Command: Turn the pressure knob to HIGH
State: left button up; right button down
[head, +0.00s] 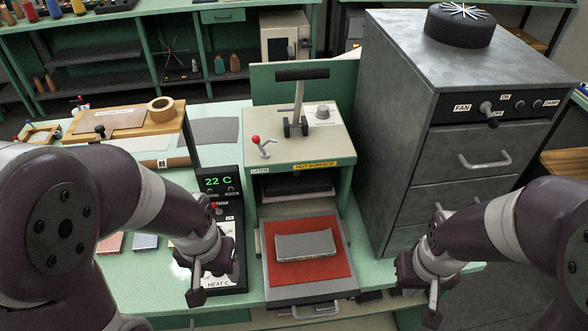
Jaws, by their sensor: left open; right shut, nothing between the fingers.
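The pressure knob appears to be the pale round knob (322,112) on top of the green heat press (295,140), right of the press's black-handled lever (299,95). The small marking by it is too small to read, so I cannot tell its setting. My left gripper (196,290) is open, over the control panel (228,283) to the left of the press's front and well below the knob. My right gripper (432,312) is shut and empty, to the right of the press by the grey cabinet's lower front. Neither gripper touches the knob.
A red-knobbed latch lever (260,145) stands at the press top's left. A red pad with a grey block (305,246) lies on the pulled-out tray. The tall grey cabinet (420,110) closes off the knob's right side. A wooden shelf with tape (160,110) stands left.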

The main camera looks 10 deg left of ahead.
aim_at(322, 112)
jog(key=l, duration=1.75)
